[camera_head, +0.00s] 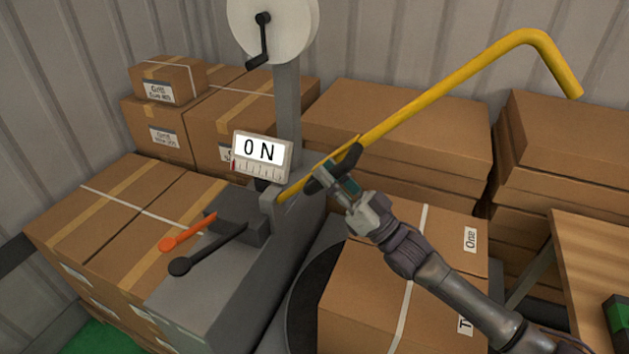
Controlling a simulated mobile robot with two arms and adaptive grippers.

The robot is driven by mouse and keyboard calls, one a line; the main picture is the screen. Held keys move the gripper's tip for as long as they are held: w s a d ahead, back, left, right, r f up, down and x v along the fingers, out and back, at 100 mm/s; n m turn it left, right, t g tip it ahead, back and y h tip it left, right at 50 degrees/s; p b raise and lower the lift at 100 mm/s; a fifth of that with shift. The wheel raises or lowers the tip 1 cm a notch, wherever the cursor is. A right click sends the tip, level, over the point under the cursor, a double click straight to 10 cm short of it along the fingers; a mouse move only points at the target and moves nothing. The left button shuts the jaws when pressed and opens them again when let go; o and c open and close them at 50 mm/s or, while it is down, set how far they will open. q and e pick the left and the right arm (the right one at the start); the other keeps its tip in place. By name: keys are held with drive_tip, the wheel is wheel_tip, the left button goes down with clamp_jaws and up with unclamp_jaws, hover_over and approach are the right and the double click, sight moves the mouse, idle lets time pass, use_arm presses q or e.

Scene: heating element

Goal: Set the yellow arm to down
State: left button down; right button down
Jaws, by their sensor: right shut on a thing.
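The yellow arm (452,82) is a long bent bar. It rises from a pivot on the grey machine (240,292) up to the right, then bends down at its far end. My right gripper (333,168) is shut on the yellow arm near its lower end, close to the pivot. The fingers hide a short stretch of the bar. My left gripper is not in view.
An orange lever (188,233) and a black lever (207,249) stick out left of the pivot. A white wheel with a crank (290,28) stands above. Cardboard boxes (395,125) crowd both sides. A wooden table (590,262) is at the right edge.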

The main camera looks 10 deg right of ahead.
drive_tip(key=shift+s+d+f+t+b, duration=0.3)
drive_tip(key=shift+d+f+b, duration=0.15)
drive_tip(key=shift+f+b, duration=0.15)
drive_tip(key=c, duration=0.9)
unclamp_jaws()
drive_tip(key=shift+c, duration=0.2)
drive_tip(key=v, duration=1.2)
drive_tip(key=shift+w+f, duration=0.1)
